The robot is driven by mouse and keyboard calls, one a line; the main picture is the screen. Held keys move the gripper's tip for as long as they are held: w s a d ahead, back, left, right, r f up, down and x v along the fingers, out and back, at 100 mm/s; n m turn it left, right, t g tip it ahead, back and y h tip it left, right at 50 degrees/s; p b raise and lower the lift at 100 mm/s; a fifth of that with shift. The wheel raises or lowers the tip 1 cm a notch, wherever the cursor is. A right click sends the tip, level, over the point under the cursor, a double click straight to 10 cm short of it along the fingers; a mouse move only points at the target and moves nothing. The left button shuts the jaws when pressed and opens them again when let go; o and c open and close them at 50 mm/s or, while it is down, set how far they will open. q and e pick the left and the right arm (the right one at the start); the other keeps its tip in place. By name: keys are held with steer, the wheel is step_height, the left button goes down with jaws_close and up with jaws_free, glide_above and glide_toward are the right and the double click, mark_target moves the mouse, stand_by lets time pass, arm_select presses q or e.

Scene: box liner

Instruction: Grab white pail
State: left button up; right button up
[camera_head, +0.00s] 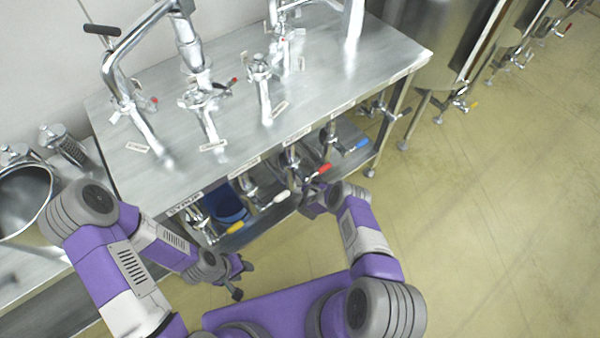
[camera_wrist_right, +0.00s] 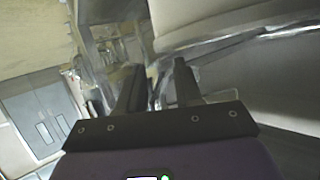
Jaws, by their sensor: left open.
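I cannot clearly make out a white pail in the head view. In the right wrist view a large, pale, curved, rimmed surface (camera_wrist_right: 235,55) fills the right side, close to the fingers; I cannot tell whether it is the pail. My right gripper (camera_head: 308,197) is at the front edge of the steel table, by its lower shelf, its fingers mostly hidden. In the right wrist view its two fingers (camera_wrist_right: 157,80) stand apart with nothing clearly between them. My left gripper (camera_head: 242,280) is open and empty over the floor, in front of the table.
The steel table (camera_head: 330,75) carries pipes and taps, with several coloured-handled valves along its front. A blue bucket (camera_head: 228,207) stands beneath it. A metal pot (camera_head: 24,200) is at the left and a steel tank (camera_head: 440,45) at the upper right. The floor (camera_head: 490,220) at right is clear.

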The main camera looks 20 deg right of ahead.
steer(key=b+x, duration=0.4)
steer(key=x, duration=0.2)
steer(key=shift+w+d+f, duration=0.1)
steer(key=shift+f, duration=0.15)
steer(key=shift+w+d+b, duration=0.25)
steer(key=shift+w+b, duration=0.25)
steer(key=shift+b, duration=0.1)
jaws_close()
steer(key=shift+s+a+f, duration=0.1)
stand_by(0.7)
